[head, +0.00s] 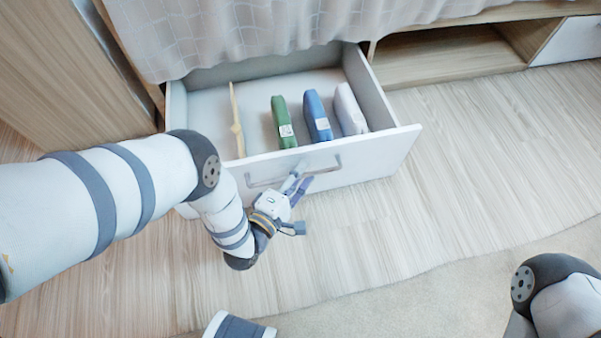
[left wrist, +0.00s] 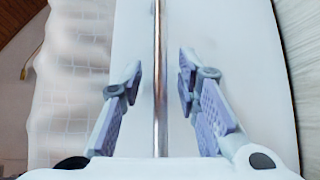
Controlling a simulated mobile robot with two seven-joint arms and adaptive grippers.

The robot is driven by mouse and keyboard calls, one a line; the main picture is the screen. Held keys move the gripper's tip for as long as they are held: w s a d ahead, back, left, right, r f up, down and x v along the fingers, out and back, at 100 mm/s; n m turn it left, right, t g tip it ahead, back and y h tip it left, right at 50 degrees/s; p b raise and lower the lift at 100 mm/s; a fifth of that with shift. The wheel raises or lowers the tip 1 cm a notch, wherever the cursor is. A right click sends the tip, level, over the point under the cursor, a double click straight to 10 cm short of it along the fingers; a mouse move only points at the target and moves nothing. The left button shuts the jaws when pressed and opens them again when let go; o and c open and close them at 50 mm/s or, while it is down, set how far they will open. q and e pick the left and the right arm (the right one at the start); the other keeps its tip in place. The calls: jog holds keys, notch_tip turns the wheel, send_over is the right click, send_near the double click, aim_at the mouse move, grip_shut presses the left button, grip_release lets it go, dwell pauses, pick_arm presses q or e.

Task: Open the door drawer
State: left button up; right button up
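The white drawer (head: 378,158) under the bed stands pulled well out, its inside in plain view. Its metal bar handle (head: 264,184) runs along the front panel. In the left wrist view the handle (left wrist: 158,50) runs between the two spread fingers (left wrist: 160,82), with a gap on each side. The gripper is open and holds nothing. How deep the bar sits between the fingers is not clear. My right gripper is out of view.
Inside the drawer stand a thin tan item (head: 237,120), a green case (head: 284,122), a blue case (head: 318,118) and a white case (head: 350,110). An open wooden shelf (head: 450,55) is at right. Wood floor (head: 480,150) in front is clear; a pale rug (head: 430,300) lies nearer.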

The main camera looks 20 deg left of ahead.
pick_arm(q)
jog(key=v, duration=1.2)
